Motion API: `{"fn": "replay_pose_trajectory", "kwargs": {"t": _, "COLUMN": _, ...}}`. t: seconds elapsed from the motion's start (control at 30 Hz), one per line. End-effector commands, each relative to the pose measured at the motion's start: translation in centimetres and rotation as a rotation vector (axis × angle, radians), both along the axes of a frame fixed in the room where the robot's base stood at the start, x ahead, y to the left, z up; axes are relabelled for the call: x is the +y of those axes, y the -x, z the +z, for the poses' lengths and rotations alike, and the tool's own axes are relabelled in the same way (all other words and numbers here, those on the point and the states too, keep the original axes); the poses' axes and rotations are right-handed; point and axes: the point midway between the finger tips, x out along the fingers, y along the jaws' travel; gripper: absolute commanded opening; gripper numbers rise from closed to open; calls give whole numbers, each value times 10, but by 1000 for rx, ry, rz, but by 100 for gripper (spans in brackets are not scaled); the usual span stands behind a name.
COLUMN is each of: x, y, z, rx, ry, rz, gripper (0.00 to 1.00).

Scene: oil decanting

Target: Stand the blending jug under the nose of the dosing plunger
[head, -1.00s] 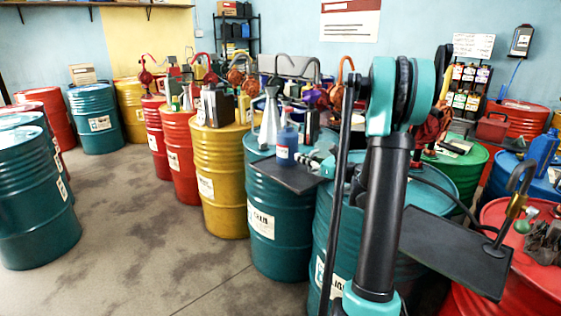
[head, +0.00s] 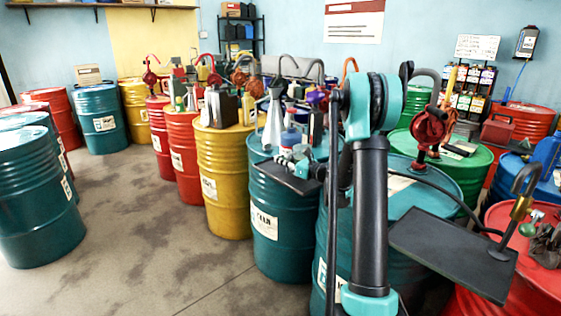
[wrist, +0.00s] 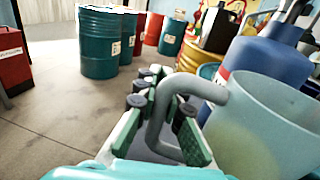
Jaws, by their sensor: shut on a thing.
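The blending jug (wrist: 262,132) is a pale, translucent vessel at the right of the wrist view. Its grey looped handle (wrist: 160,125) runs between the jaws of my gripper (wrist: 160,108), which is shut on it. A blue bottle (wrist: 262,62) with a dark pump top, seemingly the dosing plunger, stands right behind the jug. In the head view the bottle (head: 290,137) is partly hidden by my gripper (head: 288,160). I cannot make out the jug there, nor tell whether its base touches the tray or whether it is under the nose, which is cut off in the wrist view.
A black tray (head: 285,180) projects from the front teal drum (head: 275,228). A grey metal funnel-can (head: 273,120) and dark canisters crowd the drum tops. Another black tray (head: 440,245) and a red pump (head: 432,130) are to the right.

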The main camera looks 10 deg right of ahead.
Motion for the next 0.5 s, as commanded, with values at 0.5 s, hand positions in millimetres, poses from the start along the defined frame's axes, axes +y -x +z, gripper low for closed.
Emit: {"fn": "replay_pose_trajectory", "kwargs": {"t": 0.5, "x": 0, "y": 0, "z": -4, "rx": 0, "ry": 0, "rz": 0, "gripper": 25}}
